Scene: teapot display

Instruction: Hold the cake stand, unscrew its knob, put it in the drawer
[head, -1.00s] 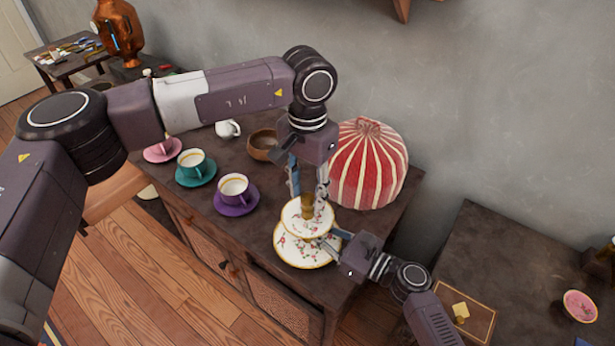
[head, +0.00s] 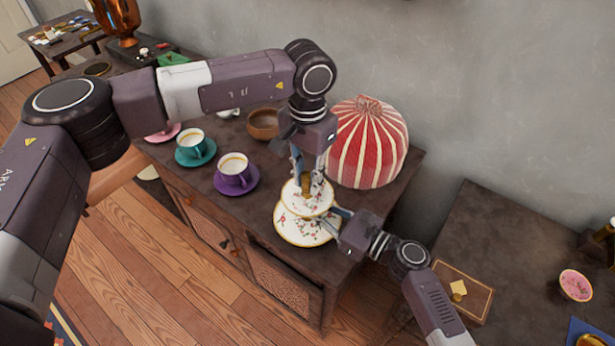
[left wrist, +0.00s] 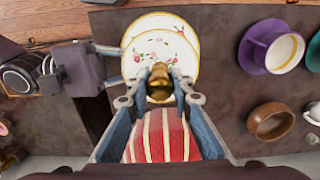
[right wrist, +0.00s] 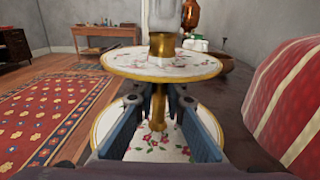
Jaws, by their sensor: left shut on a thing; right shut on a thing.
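The two-tier cake stand (head: 290,228) has white floral plates with gold rims and stands upright near the cabinet's right end. Its gold knob (left wrist: 159,76) is at the top, above the upper plate (right wrist: 115,60). My left gripper (head: 307,184) reaches down from above and is shut on the knob; it also shows in the left wrist view (left wrist: 160,88). My right gripper (head: 334,220) comes in from the right below the upper plate. In the right wrist view (right wrist: 158,95) it is shut around the stand's gold stem (right wrist: 158,112). I cannot make out an open drawer.
The dark cabinet (head: 345,262) bears a red-and-white striped dome (head: 368,140) close behind the stand. A purple cup (head: 234,170), a teal cup (head: 191,144) and a brown bowl (head: 263,124) stand to the left. A lower dark table (head: 505,235) at right holds a small box (head: 478,295).

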